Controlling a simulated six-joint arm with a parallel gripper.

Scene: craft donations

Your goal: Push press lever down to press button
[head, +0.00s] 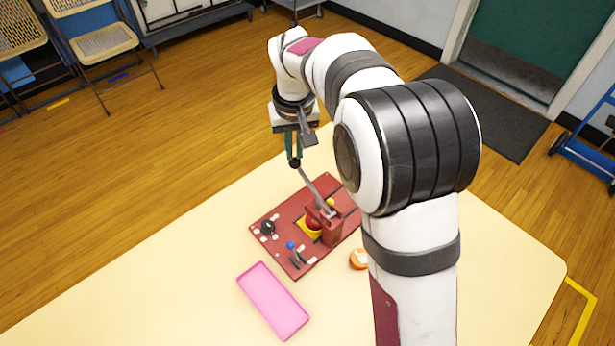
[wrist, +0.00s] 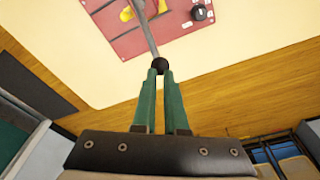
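The press lever (head: 315,190) is a grey bar with a black ball knob (wrist: 159,65). It slopes up from a red post (head: 331,232) on a dark red board (head: 262,238). A red button (head: 313,223) sits on a yellow base below the lever, partly hidden by the post. My gripper (head: 294,158) has green fingers pointing down at the raised end of the lever. In the wrist view my gripper (wrist: 160,72) has its fingertips closed in on the knob, one on each side. The lever stands tilted up, well above the button.
The board also has a black knob (head: 267,228) and a blue-tipped stick (head: 291,245). A pink tray (head: 246,276) and an orange round thing (head: 359,258) lie nearby on the cream table (head: 180,270). The table's left side is clear.

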